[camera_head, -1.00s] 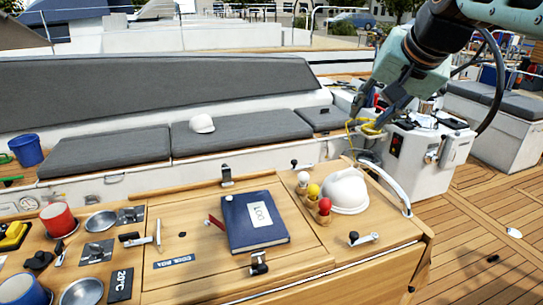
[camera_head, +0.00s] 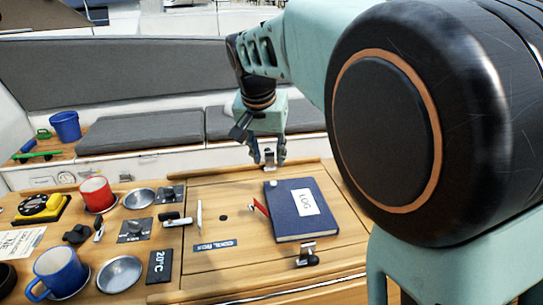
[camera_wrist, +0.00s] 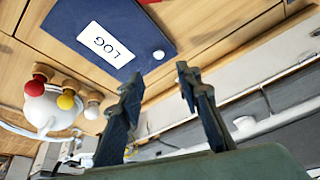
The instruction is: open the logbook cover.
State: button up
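The logbook (camera_head: 288,222) is a dark blue book with a white LOG label, lying closed on the wooden table top. A small white round knob (camera_head: 273,184) sits on its cover near the far left corner. A red ribbon or tab sticks out at its left edge. The logbook also shows in the wrist view (camera_wrist: 75,15), with the knob (camera_wrist: 158,54) near its corner. My gripper (camera_head: 268,163) is above the far edge of the table, just beyond the book and apart from it. In the wrist view its two fingers (camera_wrist: 157,70) are spread with nothing between them.
A latch stands at the table's near edge (camera_head: 307,255). Mugs, a red one (camera_head: 97,194) and a blue one (camera_head: 60,272), stand left with metal bowls. In the wrist view, red, yellow and white knobs and a white helmet (camera_wrist: 50,110) are beside the book.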

aim_at(273, 183)
jog(key=x, duration=1)
jog(key=shift+w+d+f, duration=0.15)
jog(key=shift+d+f, duration=0.05)
jog(key=shift+f, duration=0.05)
grip_shut()
